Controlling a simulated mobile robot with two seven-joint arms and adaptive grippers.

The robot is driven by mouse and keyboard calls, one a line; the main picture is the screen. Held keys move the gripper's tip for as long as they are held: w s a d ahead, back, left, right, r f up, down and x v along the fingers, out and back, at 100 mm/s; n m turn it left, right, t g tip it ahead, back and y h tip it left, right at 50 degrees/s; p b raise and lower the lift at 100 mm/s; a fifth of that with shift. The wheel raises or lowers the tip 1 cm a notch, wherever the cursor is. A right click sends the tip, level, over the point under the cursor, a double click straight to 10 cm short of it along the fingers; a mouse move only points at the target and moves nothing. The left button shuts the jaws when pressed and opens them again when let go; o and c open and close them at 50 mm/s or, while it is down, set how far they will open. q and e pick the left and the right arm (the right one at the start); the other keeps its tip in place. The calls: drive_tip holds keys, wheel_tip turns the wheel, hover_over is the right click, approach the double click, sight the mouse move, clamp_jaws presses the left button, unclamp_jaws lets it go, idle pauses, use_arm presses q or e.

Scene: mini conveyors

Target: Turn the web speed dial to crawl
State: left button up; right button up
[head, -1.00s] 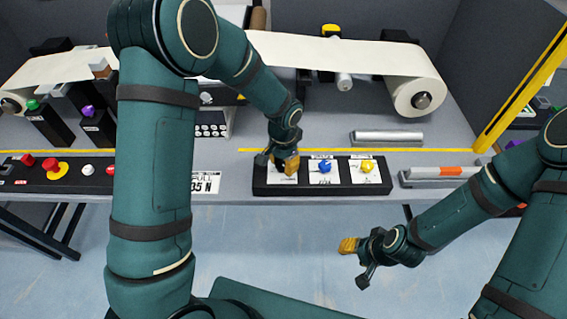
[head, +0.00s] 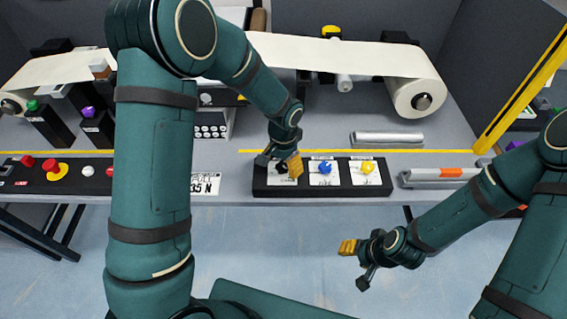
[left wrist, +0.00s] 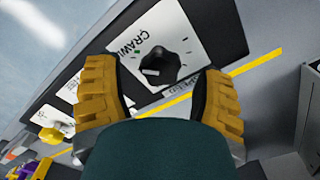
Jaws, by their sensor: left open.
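The web speed dial is a black knob (left wrist: 165,65) on a white plate with the word CRAWL along one edge, in the left wrist view. A pale mark shows on the knob's lower left side in that view; its exact setting is hard to read. In the head view the dial's plate (head: 283,181) is at the left end of a black panel (head: 313,191), with my gripper over it. My left gripper (head: 283,164) is open, its yellow-padded fingers on either side of the knob; contact cannot be told. My right gripper (head: 353,262) looks open and empty in front of the table.
A blue knob (head: 325,168) and a yellow knob (head: 367,167) are right of the dial on the same panel. A metal bar (head: 388,138) lies behind. A black panel with red buttons (head: 27,161) is at far left. A paper roll (head: 405,95) stands at the back.

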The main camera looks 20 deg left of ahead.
sight(283, 165)
use_arm(q)
wheel_tip(283, 165, up, 12)
drive_tip(key=shift+f, duration=0.2)
idle(0.6)
